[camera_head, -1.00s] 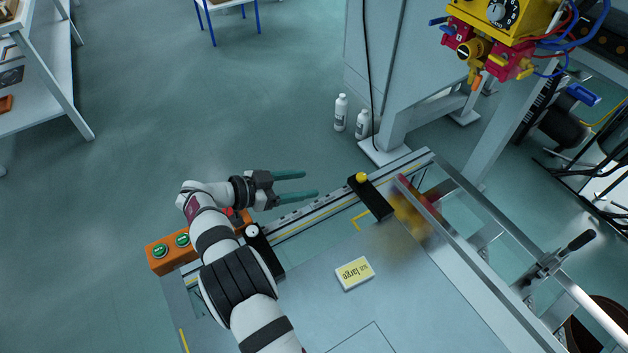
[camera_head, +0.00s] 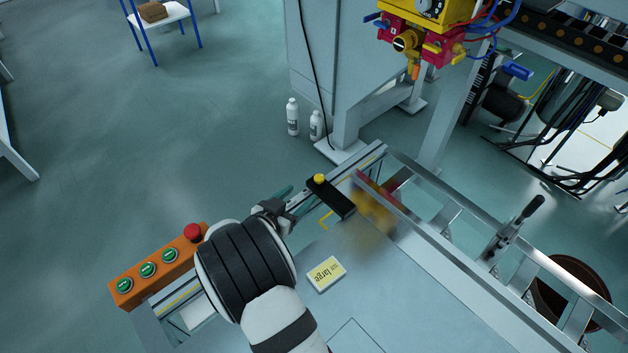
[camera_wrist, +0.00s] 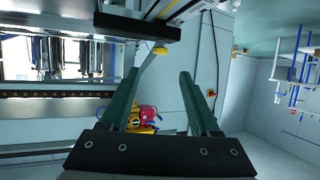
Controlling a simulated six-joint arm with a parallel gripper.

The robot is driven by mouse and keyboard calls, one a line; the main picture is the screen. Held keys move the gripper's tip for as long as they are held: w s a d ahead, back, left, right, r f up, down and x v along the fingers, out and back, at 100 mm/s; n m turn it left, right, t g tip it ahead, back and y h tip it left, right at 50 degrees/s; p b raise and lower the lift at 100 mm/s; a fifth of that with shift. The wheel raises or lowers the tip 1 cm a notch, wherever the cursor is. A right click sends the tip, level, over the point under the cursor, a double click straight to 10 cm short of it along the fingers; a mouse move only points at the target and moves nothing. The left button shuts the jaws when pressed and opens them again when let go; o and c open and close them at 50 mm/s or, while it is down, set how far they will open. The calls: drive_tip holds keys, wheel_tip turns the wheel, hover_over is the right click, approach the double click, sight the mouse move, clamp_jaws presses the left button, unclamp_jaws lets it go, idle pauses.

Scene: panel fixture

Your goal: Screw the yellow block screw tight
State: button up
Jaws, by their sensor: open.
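The yellow block screw (camera_head: 319,180) is a small round yellow knob on the end of a black block (camera_head: 334,199). The block lies at the far edge of the grey table. My gripper (camera_head: 298,198) is open and empty, just left of the screw, its teal fingers partly hidden by my arm and wrist. In the wrist view, my gripper (camera_wrist: 159,73) shows both green fingers apart. There the yellow screw (camera_wrist: 159,49) hangs under the black block (camera_wrist: 137,27), beyond the fingertips and between their lines. No contact shows.
A white and yellow "large" label block (camera_head: 326,274) lies on the table (camera_head: 395,290). An orange button box (camera_head: 158,265) with a red stop is at the left edge. Metal rails (camera_head: 480,215) and a lever clamp (camera_head: 514,228) stand to the right.

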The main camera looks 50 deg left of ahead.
sight(319, 177)
drive_tip(key=x, duration=0.9)
drive_tip(key=shift+w, duration=0.1)
clamp_jaws()
